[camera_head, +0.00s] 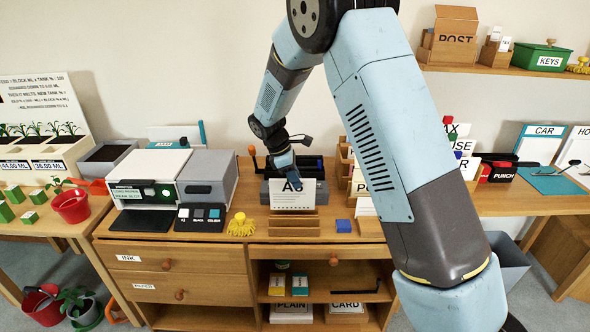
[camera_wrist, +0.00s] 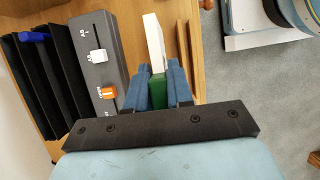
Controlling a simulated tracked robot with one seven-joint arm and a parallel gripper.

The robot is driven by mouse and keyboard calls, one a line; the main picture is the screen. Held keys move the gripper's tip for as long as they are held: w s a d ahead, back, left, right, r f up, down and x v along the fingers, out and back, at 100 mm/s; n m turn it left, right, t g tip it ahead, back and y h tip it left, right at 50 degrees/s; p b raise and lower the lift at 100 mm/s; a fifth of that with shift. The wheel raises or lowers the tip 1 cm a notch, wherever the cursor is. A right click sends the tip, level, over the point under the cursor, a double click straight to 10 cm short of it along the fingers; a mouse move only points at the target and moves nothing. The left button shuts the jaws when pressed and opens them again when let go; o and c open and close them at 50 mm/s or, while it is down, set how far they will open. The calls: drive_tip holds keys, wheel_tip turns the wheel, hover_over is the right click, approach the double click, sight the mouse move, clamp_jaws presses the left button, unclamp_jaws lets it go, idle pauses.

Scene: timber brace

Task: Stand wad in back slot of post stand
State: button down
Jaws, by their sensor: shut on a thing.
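My gripper (camera_head: 285,168) points down over the desk and is shut on the wad. The wad (camera_head: 292,197) is a white upright sheet-like slab marked "A5", above and behind a low slatted wooden stand (camera_head: 294,226). In the wrist view the wad (camera_wrist: 153,42) shows as a white edge, with a green part (camera_wrist: 158,88) between my blue fingers (camera_wrist: 159,87). Wooden slats (camera_wrist: 185,45) lie just right of it there. I cannot tell if its lower edge touches anything. A wooden rack (camera_head: 343,162) with a label starting "P" is partly hidden by my arm.
A grey device with sliders (camera_wrist: 104,65) and black trays (camera_wrist: 40,85) lie left of my gripper. A yellow knobbly object (camera_head: 241,226) and a blue block (camera_head: 343,226) flank the low stand. A printer (camera_head: 150,185) stands left. A POST box (camera_head: 453,38) is on the shelf.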

drive_tip(key=shift+w+d, duration=0.35)
drive_tip(key=shift+w, duration=0.25)
drive_tip(key=shift+s+f, duration=0.1)
drive_tip(key=shift+a+f, duration=0.1)
drive_tip(key=shift+f, duration=0.65)
idle(0.8)
drive_tip(key=shift+f, duration=1.85)
